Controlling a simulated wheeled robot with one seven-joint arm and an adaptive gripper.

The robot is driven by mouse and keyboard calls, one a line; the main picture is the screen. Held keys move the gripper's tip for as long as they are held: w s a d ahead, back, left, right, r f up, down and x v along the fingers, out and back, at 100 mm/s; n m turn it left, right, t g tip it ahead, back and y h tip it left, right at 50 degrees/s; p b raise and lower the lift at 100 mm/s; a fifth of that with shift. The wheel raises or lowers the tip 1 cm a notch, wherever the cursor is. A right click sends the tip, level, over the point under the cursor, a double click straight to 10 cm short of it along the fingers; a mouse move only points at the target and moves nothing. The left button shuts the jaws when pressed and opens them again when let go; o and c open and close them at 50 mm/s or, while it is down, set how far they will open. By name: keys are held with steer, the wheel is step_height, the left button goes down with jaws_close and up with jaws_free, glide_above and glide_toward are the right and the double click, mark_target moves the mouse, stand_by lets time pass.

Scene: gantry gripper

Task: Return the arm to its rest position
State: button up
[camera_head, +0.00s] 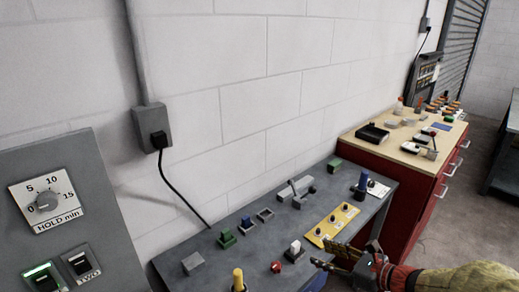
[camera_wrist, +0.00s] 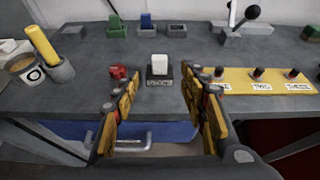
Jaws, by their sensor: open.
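My gripper (camera_head: 331,257) is at the lower right of the head view, at the front edge of the grey table (camera_head: 215,277). In the wrist view my gripper (camera_wrist: 160,80) shows two yellow-padded fingers spread apart with nothing between them. A white block (camera_wrist: 159,62) on a dark labelled base stands beyond the gap, apart from the fingers. It also shows in the head view (camera_head: 295,247). My arm enters from the lower right of the head view. The rest position is not marked in either view.
A red part (camera_wrist: 118,72) and a yellow cylinder in a grey cup (camera_wrist: 61,70) stand left of the white block. A yellow labelled panel (camera_wrist: 240,78) lies right. A blue drawer (camera_wrist: 130,131) is below the table edge. A red cabinet (camera_head: 418,186) stands beyond.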

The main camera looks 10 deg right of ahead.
steer(key=s+a+f+n+g+h, duration=0.1)
steer(key=s+a+f+n+g, duration=0.1)
steer(key=s+n+g, duration=0.35)
steer(key=s+a+f+n+g+h, duration=0.1)
steer(key=s+a+f+n+g, duration=0.1)
steer(key=s+n, duration=0.7)
steer(key=s+a+r+n+t+h, duration=0.1)
steer(key=s+r+n+h, duration=0.2)
steer(key=r+n, duration=0.4)
steer(key=s+a+r+n+t+h, duration=0.1)
steer(key=s+r+n+h, duration=0.1)
steer(key=r+n, duration=0.5)
steer(key=shift+s+a+h, duration=0.25)
steer(key=shift+s+h, duration=0.15)
steer(key=shift+s, duration=0.4)
